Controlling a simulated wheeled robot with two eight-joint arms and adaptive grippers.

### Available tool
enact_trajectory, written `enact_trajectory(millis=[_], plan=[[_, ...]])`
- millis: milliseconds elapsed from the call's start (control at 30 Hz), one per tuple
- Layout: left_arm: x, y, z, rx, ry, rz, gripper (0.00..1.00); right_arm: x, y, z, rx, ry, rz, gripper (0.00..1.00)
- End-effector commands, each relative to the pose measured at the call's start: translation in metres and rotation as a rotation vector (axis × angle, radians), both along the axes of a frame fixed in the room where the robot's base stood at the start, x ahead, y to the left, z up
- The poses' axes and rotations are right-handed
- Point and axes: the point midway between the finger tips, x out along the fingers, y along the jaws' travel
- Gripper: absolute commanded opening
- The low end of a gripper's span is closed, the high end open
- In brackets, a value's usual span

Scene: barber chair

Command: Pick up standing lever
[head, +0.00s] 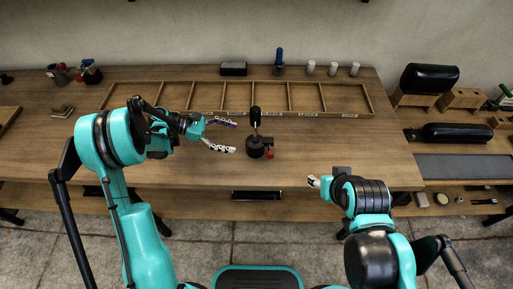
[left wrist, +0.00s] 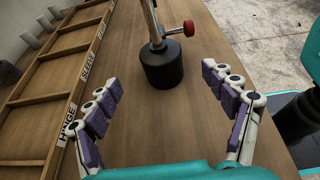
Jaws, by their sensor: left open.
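The standing lever (head: 256,118) is upright on the wooden table, with a black knob on top, a thin metal rod, a round black base and a red knob low on its right. In the left wrist view its base (left wrist: 162,68) and rod show ahead, and its top is out of frame. My left gripper (head: 235,137) is open just left of the lever and points at it. Its purple-padded fingers (left wrist: 162,88) are spread wide, with the base beyond their tips and nothing between them. My right gripper (head: 314,182) is near the table's front edge, away from the lever; its fingers are mostly hidden.
A shallow wooden tray (head: 297,114) with labelled compartments lies behind the lever. A blue-handled tool (head: 279,58), a dark box (head: 233,69) and white cylinders (head: 333,69) stand at the back. Black rolls (head: 429,78) are at the right. The table in front of the lever is clear.

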Motion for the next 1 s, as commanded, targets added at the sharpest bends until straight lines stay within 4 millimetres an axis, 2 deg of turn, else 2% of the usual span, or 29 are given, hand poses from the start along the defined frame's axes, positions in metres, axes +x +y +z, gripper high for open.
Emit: enact_trajectory(millis=[267,533,800,1000], plan=[[0.000,-0.027,-0.009,0.000,-0.001,0.000,0.83,0.000,0.000,-0.008,0.000,0.000,0.000,0.50],[0.000,-0.065,-0.021,0.001,-0.001,-0.002,0.83,0.000,0.000,-0.022,0.000,0.000,0.000,0.50],[0.001,-0.071,-0.021,0.001,-0.002,0.000,0.83,0.000,0.000,-0.022,0.000,0.000,0.000,0.50],[0.001,-0.070,-0.021,0.002,-0.002,0.000,0.30,0.000,0.000,-0.022,0.000,0.000,0.000,0.50]])
